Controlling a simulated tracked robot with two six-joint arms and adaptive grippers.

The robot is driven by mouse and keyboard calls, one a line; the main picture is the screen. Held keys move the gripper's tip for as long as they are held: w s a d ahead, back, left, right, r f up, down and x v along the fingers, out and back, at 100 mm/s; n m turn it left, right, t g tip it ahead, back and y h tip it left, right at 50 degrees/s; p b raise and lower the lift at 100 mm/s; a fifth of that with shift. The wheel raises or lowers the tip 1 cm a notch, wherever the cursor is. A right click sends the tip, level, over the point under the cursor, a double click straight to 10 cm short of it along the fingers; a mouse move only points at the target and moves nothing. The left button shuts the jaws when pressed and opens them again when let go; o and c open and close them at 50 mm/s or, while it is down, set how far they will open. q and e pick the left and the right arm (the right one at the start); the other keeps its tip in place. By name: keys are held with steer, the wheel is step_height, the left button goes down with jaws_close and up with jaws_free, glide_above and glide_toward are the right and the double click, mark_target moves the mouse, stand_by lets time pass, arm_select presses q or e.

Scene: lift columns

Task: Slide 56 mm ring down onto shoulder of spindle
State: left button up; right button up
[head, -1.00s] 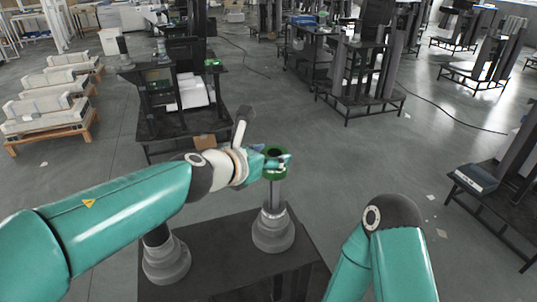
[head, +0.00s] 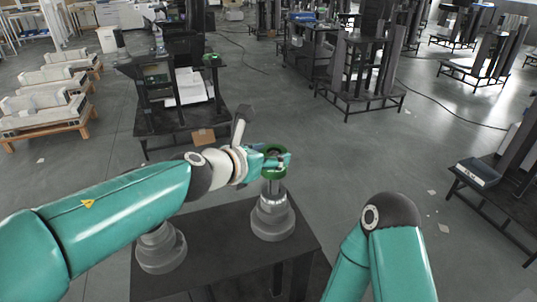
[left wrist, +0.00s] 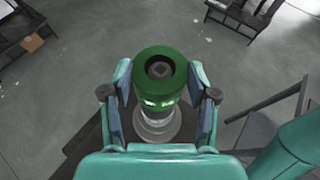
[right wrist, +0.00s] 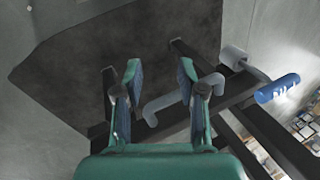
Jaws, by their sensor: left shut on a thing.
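The green ring (head: 274,174) is gripped by my left gripper (left wrist: 160,92), whose two fingers press on its sides. In the left wrist view the ring (left wrist: 160,55) shows from above, and a grey spindle end shows inside its hole. The grey spindle (head: 272,218) stands upright on a dark table, with a stepped, wider base below the ring. A short length of shaft is visible between ring and base, so the ring sits above the wider part. My right gripper (right wrist: 157,95) is open and empty in the right wrist view; its fingers are out of the head view.
A second grey stepped post (head: 161,250) stands on the dark table (head: 225,262), left of the spindle and under my left arm. A black cart (head: 180,125) with paper stands beyond.

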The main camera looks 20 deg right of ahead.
mark_target(266, 177)
arm_select(q)
steer(key=shift+f+b, duration=2.6)
steer(key=shift+f, duration=0.3)
steer(key=o, duration=1.4)
steer(key=shift+o, duration=0.5)
steer(key=shift+f, duration=0.1)
steer(key=shift+a, duration=0.1)
steer(key=v, duration=1.2)
